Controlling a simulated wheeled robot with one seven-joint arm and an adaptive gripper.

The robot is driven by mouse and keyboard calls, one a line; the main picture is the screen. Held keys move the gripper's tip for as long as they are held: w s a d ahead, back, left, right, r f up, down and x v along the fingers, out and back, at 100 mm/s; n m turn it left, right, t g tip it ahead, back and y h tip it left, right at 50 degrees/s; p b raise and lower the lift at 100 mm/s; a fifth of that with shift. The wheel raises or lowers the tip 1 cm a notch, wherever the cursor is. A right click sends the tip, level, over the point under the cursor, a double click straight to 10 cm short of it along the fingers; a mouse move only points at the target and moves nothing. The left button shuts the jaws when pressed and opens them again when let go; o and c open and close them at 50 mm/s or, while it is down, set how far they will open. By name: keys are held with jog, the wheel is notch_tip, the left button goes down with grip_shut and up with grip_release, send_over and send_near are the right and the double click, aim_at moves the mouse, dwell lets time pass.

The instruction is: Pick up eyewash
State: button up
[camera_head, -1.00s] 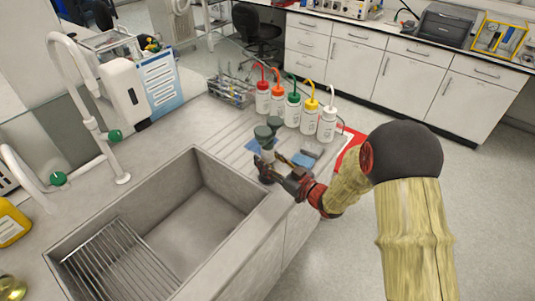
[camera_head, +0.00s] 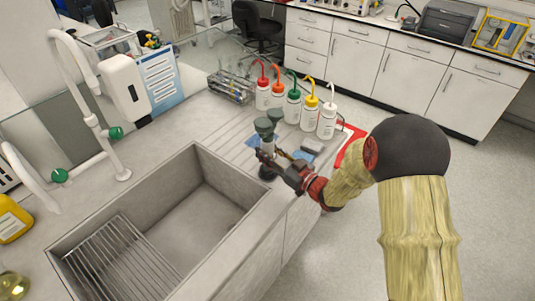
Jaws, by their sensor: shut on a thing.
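The eyewash (camera_head: 268,130) has two dark green round heads on a pale body and stands roughly upright at the right end of the sink counter. My gripper (camera_head: 269,160) reaches in from the right and is shut on its body below the heads. The fingers hide part of the body. A dark round part (camera_head: 267,173) shows just below the gripper; I cannot tell whether it belongs to the eyewash or the counter.
Several wash bottles with coloured caps (camera_head: 293,107) stand close behind the eyewash. A wire rack (camera_head: 231,87) is further left. The sink basin (camera_head: 190,215) lies in front to the left, with a white tap (camera_head: 85,80). A blue cloth-like patch (camera_head: 252,140) lies beside the eyewash.

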aim_at(271, 138)
jog(key=s+d+r+p, duration=0.1)
jog(key=r, duration=0.1)
jog(key=s+d+r+p, duration=0.1)
jog(key=r, duration=0.2)
jog(key=s+d+r+p, duration=0.1)
jog(key=s+r, duration=0.1)
jog(key=r, duration=0.1)
jog(key=shift+d, duration=0.15)
jog(key=s+d+r+p, duration=0.5)
jog(key=s+r+p, duration=0.1)
jog(key=s+r, duration=0.1)
jog(key=shift+d+r, duration=0.2)
jog(key=shift+r, duration=0.4)
jog(key=shift+a+f, duration=0.1)
